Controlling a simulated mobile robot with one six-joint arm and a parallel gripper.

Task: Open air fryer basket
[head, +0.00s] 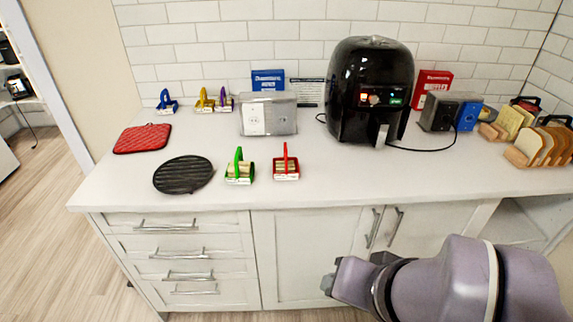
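The black air fryer (366,78) stands upright on the white counter, against the tiled wall, right of the middle in the head view. Its basket looks closed, and its light handle (381,135) sticks out at the lower front. My gripper (332,277) is in front of the cabinet doors, below the counter edge and apart from the air fryer. Its fingers are small and partly hidden by my arm, so I cannot tell if they are open or shut. Nothing shows in it.
A green-handled holder (239,170) and a red-handled holder (286,166) stand left of the air fryer. A metal box with an outlet (268,115) is behind them. A black cord (425,147) runs at right, near bread racks (540,146). The counter (340,183) before the fryer is clear.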

